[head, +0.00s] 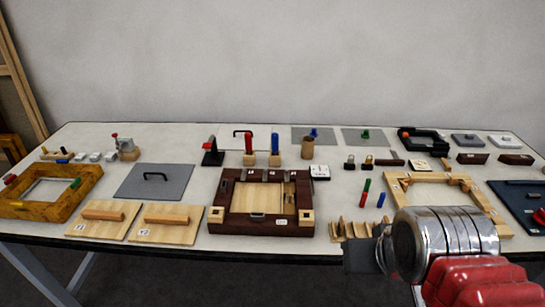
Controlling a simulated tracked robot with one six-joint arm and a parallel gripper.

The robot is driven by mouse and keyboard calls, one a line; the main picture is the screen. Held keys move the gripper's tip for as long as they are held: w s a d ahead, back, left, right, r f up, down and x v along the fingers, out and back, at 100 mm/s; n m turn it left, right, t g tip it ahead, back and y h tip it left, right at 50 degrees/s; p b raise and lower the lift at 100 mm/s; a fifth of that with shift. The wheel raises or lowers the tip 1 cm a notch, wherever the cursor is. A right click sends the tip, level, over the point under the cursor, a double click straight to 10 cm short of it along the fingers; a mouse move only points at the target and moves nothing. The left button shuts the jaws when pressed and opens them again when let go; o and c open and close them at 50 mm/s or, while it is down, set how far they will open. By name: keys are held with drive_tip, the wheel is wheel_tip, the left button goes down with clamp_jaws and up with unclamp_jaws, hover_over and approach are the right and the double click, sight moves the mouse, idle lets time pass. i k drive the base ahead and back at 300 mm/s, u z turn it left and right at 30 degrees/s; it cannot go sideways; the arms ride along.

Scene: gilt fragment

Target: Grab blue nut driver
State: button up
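A blue upright handle (275,144) stands in a small wooden block (275,160) at the middle back of the table; it looks like the blue nut driver, but its shaft is hidden. A similar red handle (248,144) stands in a block just left of it. A short blue cylinder (381,200) also lies at the right of centre, beside red and green ones. My gripper (358,256) is at the lower right, in front of the table's near edge and well apart from the blue handle. Only a dark end part shows, so its opening cannot be told.
A dark wooden frame (222,222) lies in front of the blue handle. A brown cup (307,148) stands close to its right. A wooden notched rack (338,231) and a light wooden frame (402,206) are near my arm. The wall is behind the table.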

sight(275, 136)
drive_tip(key=k, duration=1.05)
drive_tip(key=u, duration=0.95)
drive_tip(key=i, duration=1.9)
